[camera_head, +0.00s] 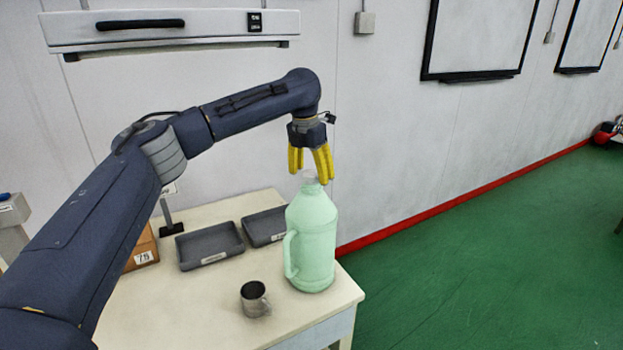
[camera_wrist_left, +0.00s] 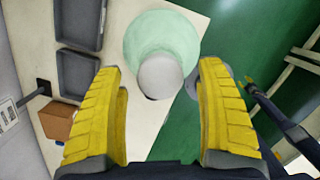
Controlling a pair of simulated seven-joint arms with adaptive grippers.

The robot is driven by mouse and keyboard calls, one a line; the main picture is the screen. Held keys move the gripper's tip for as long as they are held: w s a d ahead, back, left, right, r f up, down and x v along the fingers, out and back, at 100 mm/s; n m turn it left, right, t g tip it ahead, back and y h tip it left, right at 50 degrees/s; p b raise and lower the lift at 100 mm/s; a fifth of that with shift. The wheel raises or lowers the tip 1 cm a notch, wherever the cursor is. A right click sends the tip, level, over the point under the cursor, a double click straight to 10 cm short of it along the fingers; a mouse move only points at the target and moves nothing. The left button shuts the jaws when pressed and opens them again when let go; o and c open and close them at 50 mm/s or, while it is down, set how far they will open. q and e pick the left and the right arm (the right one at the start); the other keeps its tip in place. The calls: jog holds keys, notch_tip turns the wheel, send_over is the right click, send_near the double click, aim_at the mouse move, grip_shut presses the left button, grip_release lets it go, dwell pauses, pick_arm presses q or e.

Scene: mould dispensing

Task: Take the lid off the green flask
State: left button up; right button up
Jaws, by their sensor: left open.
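The green flask (camera_head: 313,238) is a pale green jug with a side handle. It stands upright near the right end of the table. Its lid (camera_head: 309,176) is whitish and sits on the neck. In the left wrist view the lid (camera_wrist_left: 160,77) lies over the round flask body (camera_wrist_left: 150,38). My left gripper (camera_head: 311,176) has yellow fingers and points down from above at the lid. In the wrist view its open fingers (camera_wrist_left: 163,115) stand on either side of the lid, with gaps. Touch with the lid is not seen.
A metal mug (camera_head: 254,299) stands on the cream table (camera_head: 185,315) in front of the flask. Two grey trays (camera_head: 236,256) (camera_head: 248,233) and a cardboard box (camera_head: 148,252) are to the left. Green floor (camera_head: 480,270) is free at the right.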

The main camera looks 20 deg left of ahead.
pick_arm(q)
jog(key=shift+f, duration=0.6)
jog(key=c, duration=1.2)
